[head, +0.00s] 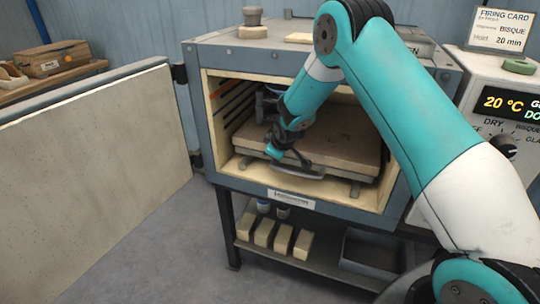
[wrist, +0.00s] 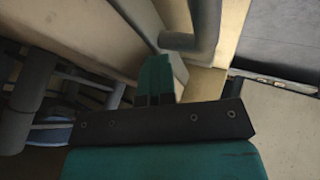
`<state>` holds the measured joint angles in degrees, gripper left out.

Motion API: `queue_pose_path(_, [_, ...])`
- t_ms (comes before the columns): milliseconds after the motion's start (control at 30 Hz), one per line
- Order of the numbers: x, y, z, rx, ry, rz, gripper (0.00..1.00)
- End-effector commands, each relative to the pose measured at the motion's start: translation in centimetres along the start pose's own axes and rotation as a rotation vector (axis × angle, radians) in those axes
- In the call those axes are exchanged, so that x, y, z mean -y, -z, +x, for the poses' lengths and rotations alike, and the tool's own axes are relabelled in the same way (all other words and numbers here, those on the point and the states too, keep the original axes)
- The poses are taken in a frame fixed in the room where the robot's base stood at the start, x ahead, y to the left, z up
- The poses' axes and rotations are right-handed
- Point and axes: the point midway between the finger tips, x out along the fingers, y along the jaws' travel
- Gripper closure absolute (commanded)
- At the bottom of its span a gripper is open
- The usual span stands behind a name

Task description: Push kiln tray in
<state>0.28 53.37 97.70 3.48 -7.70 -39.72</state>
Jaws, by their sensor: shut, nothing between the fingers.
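The kiln tray (head: 340,133) is a pale, thick slab inside the open kiln, lying on rails. A curved grey metal handle (head: 297,174) is on its front, and the front edge is near the kiln's mouth. My gripper (head: 290,160) is shut and empty at the tray's front, close to the handle; whether it touches is unclear. In the wrist view the shut fingers (wrist: 155,72) point at the tray's front face (wrist: 95,35), with the handle (wrist: 203,35) just to their right.
The kiln door (head: 90,185) stands wide open to the left. The control panel (head: 505,120) is at the right. A lower shelf (head: 300,262) holds pale bricks (head: 283,240) and a grey bin (head: 370,252). The floor in front of the door is clear.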

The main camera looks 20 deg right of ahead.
Motion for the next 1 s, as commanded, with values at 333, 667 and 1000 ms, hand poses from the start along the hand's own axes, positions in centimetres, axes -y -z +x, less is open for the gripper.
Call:
queue_pose_path(333, [-0.8,-0.1,0.1,-0.004,-0.015,0.003,1.0])
queue_pose_path(667, [0.5,0.2,-0.6,-0.003,-0.013,0.002,1.0])
queue_pose_path(1000, [2.9,0.6,-6.8,-0.004,-0.003,0.0,1.0])
